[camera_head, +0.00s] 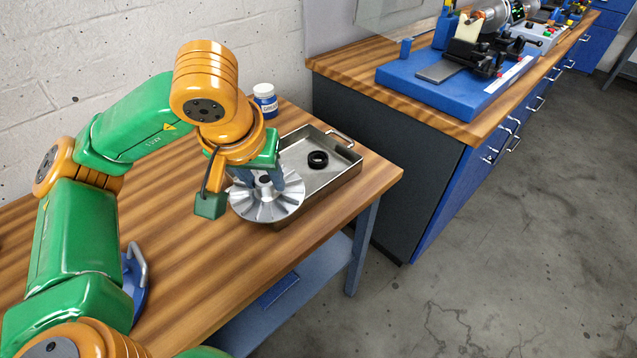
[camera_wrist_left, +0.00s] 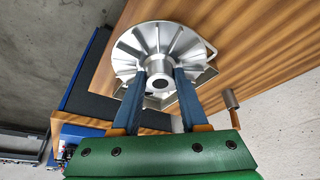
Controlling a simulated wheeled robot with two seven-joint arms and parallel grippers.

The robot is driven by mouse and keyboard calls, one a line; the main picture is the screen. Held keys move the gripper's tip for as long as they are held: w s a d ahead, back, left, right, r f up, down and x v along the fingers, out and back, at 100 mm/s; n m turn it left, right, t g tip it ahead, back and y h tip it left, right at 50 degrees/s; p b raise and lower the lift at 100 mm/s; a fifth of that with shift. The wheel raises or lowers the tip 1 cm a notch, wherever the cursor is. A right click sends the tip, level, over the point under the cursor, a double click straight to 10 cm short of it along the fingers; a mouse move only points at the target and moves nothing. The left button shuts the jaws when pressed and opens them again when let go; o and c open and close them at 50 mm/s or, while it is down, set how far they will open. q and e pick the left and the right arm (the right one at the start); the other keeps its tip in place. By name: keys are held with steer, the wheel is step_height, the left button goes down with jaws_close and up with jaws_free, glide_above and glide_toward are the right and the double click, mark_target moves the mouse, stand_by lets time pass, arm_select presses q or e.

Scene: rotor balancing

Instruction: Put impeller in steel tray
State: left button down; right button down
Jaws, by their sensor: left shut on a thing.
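The silver, finned impeller (camera_head: 262,208) hangs from my left gripper (camera_head: 267,180), whose blue fingers are shut on its central hub. The impeller also shows in the wrist view (camera_wrist_left: 130,48), with the fingertips (camera_wrist_left: 160,80) on either side of the hub. The steel tray (camera_head: 345,178) sits on the wooden bench, just right of and partly behind the impeller. The impeller overlaps the tray's left end in the head view; its exact height above the tray cannot be told. My right gripper is not in view.
A black ring (camera_head: 318,159) lies in the tray. A jar with a blue label (camera_head: 265,101) stands behind it. A blue object with a metal handle (camera_head: 134,285) is at the bench's front left. A second bench with a blue machine (camera_head: 455,85) stands right, across a gap.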

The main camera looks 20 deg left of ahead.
arm_select(q)
steer(key=shift+w+d, duration=0.25)
steer(key=shift+d, duration=0.05)
steer(key=w+a, duration=0.1)
steer(key=w+f+b, duration=0.1)
steer(key=w+a+f, duration=0.1)
steer(key=w, duration=0.1)
steer(key=shift+a+f, duration=0.2)
steer(key=shift+a, duration=0.15)
steer(key=w+a+f, duration=0.1)
steer(key=w+f, duration=0.1)
steer(key=w+a+f, duration=0.3)
steer(key=w+f, duration=0.1)
steer(key=w, duration=0.1)
steer(key=shift+w+a+f+p, duration=0.1)
steer(key=shift+a+f+p, duration=0.2)
steer(key=shift+p, duration=0.1)
steer(key=f, duration=0.3)
steer(key=shift+w+a+p, duration=0.1)
steer(key=shift+w+p, duration=0.1)
steer(key=shift+p, duration=0.1)
steer(key=shift+f, duration=0.35)
steer(key=shift+f, duration=0.1)
